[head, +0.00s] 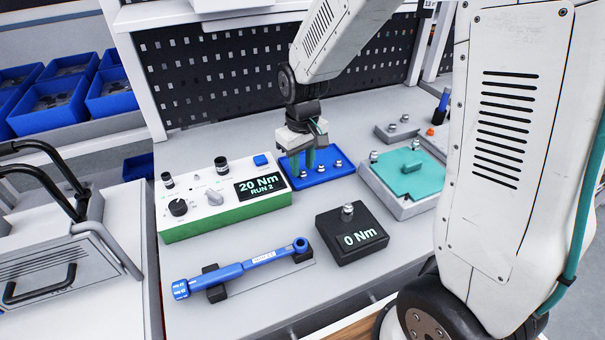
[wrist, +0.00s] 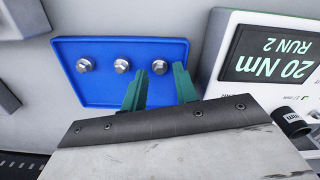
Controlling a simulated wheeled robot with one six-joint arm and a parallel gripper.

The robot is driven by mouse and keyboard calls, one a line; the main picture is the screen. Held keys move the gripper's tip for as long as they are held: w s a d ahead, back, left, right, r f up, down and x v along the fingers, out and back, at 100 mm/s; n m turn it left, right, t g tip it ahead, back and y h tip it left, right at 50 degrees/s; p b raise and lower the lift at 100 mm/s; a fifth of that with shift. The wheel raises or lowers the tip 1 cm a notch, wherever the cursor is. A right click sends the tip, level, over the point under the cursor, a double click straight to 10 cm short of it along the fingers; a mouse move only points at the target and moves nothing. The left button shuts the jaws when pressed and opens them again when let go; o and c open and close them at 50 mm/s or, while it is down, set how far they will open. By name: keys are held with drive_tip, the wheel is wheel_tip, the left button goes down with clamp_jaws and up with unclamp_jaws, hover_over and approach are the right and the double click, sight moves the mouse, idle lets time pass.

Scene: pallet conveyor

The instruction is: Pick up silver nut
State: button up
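Three silver nuts sit in a row on a blue tray (head: 325,178); the tray also shows in the wrist view (wrist: 110,92). In the wrist view they are the left nut (wrist: 84,65), the middle nut (wrist: 121,65) and the right nut (wrist: 159,67). My gripper (head: 303,166) points down over the tray's left end in the head view. Its green fingers are open, and in the wrist view my gripper (wrist: 159,70) has one finger on each side of the right nut. I cannot tell whether the fingers touch it.
A control box (head: 225,204) reading "20 Nm RUN 2" stands left of the tray. A black block (head: 352,238) reading "0 Nm" and a blue torque wrench (head: 240,267) lie in front. A grey fixture with a teal top (head: 410,170) stands to the right.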

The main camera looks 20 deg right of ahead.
sight(302, 171)
drive_tip(key=shift+f, duration=0.65)
clamp_jaws()
wheel_tip(302, 171, up, 10)
